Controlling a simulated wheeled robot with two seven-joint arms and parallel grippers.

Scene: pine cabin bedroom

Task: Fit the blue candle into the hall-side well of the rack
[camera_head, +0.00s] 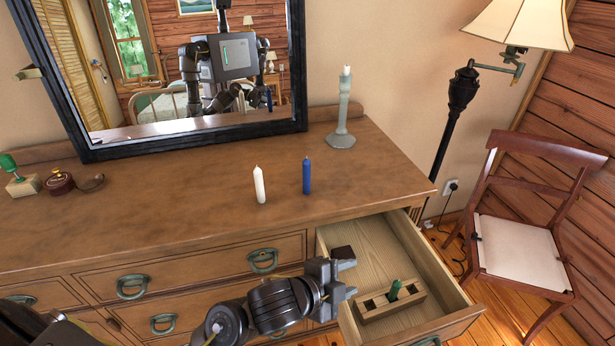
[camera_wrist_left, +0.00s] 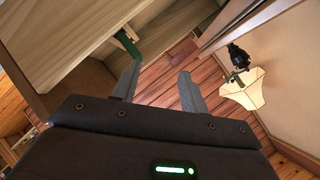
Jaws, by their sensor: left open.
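The blue candle (camera_head: 306,177) stands upright on the dresser top, just right of a white candle (camera_head: 260,184). The pale wooden rack (camera_head: 393,308) lies in the open drawer. A short green candle (camera_head: 395,290) leans in its middle, with a dark empty well on each side. My left gripper (camera_head: 347,273) is open and empty, over the drawer's left part, left of the rack. In the left wrist view its two fingers (camera_wrist_left: 158,72) are spread with nothing between them, and the green candle (camera_wrist_left: 129,44) shows beyond them. My right gripper is not in view directly.
The open drawer (camera_head: 441,272) juts out from the dresser (camera_head: 180,215). A grey-green candlestick (camera_head: 342,120) stands behind the candles, near a large mirror (camera_head: 180,75). A stamp (camera_head: 20,178) and small items sit at left. A chair (camera_head: 520,240) and floor lamp (camera_head: 462,100) stand at right.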

